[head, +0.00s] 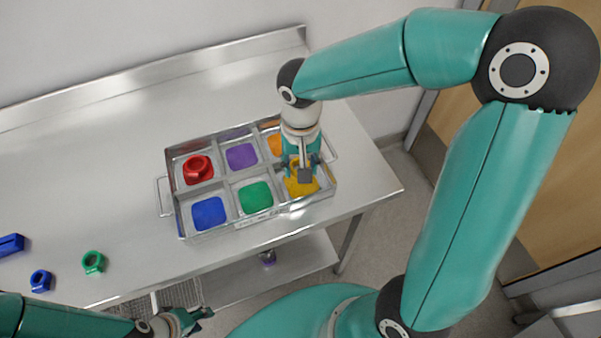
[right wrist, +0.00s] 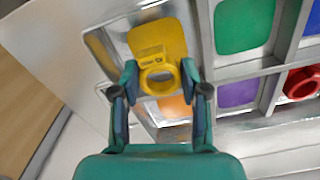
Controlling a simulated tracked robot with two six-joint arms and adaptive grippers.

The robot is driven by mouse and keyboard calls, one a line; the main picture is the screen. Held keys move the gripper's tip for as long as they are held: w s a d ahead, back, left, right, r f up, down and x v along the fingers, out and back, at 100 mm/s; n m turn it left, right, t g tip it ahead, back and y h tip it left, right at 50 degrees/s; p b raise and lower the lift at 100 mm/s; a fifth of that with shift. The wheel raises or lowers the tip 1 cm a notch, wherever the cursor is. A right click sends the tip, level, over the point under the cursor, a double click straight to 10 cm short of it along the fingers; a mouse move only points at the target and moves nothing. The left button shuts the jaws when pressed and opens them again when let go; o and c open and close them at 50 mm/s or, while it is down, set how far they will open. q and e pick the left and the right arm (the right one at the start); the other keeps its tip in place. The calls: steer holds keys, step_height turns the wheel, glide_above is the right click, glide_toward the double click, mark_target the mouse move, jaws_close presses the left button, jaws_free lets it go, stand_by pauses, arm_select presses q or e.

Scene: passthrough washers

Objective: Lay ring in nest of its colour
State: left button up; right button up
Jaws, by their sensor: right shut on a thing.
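My right gripper (head: 304,178) is shut on a yellow ring (right wrist: 159,75), held between its fingers (right wrist: 160,88) in the right wrist view. The ring is at the compartment with the yellow nest (right wrist: 155,38); I cannot tell whether it touches the nest. In the head view the gripper partly hides the yellow nest (head: 302,187). A red ring (head: 198,169) sits in the upper left compartment. A green ring (head: 93,263) and a blue ring (head: 41,281) lie on the table. My left gripper (head: 195,319) is at the bottom edge, away from the rings; its jaw state is unclear.
The metal tray (head: 183,237) has dividers and wire handles. Its purple (head: 241,156), orange (head: 275,145), blue (head: 208,213) and green (head: 256,197) nests look empty. A blue block (head: 12,244) lies at the table's left.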

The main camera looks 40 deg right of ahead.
steer(key=shift+f, duration=2)
steer(key=shift+f, duration=0.15)
steer(key=o, duration=0.9)
steer(key=shift+c, duration=0.2)
step_height(320, 180, up, 12)
